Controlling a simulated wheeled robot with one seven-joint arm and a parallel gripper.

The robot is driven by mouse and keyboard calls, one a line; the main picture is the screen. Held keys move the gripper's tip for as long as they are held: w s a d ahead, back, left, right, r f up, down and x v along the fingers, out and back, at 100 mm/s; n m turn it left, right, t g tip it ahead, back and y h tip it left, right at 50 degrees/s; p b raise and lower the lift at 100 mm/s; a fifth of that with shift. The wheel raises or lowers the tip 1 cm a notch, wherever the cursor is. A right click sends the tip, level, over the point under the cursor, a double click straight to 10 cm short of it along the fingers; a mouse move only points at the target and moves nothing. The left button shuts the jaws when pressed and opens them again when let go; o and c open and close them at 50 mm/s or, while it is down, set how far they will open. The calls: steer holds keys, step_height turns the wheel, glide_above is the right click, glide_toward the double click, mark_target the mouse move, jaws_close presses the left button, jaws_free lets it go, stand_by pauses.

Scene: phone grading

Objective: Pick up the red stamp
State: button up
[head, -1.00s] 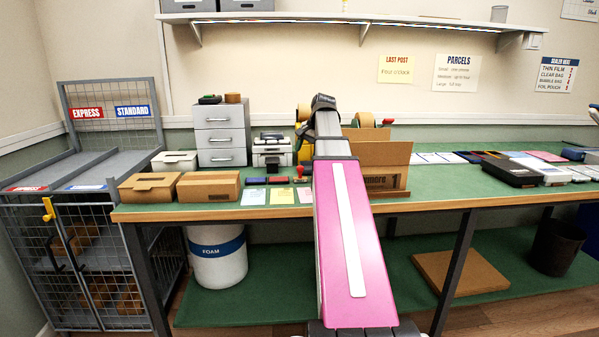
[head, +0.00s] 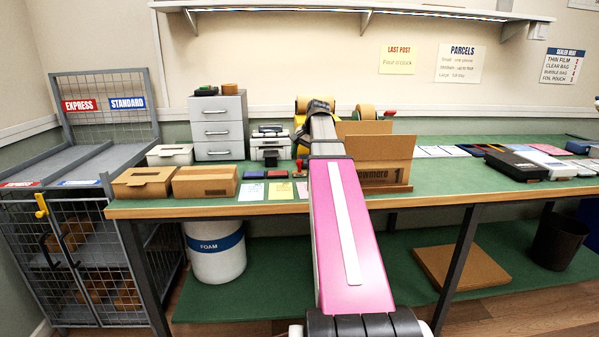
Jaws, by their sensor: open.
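The red stamp (head: 299,165) is small, with a red knob on top. It stands on the green bench top by the ink pads, just left of my arm. My arm reaches forward over the bench. Its far end is by the yellow item behind the stamp. A dark shape left of the arm's end, above the stamp, may be part of my wrist. My gripper's jaws cannot be made out, as the arm hides what lies behind it. I see nothing held.
Ink pads (head: 278,174) and coloured cards (head: 280,190) lie left of the arm. A label printer (head: 268,148) and drawers (head: 219,128) stand behind. An open cardboard box (head: 385,160) is close on the right. Two brown boxes (head: 205,182) sit left. A shelf (head: 350,14) hangs above.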

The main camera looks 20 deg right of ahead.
mark_target(300, 161)
steer(key=shift+x, duration=1.9)
steer(key=shift+s+d, duration=0.1)
steer(key=shift+s, duration=0.05)
steer(key=c, duration=1)
steer(key=shift+r, duration=0.1)
steer(key=shift+r, duration=0.6)
step_height(300, 161, up, 3)
steer(key=shift+f, duration=0.2)
steer(key=s+a+r, duration=0.5)
steer(key=s+r, duration=0.2)
steer(key=s, duration=0.3)
steer(key=shift+a, duration=0.4)
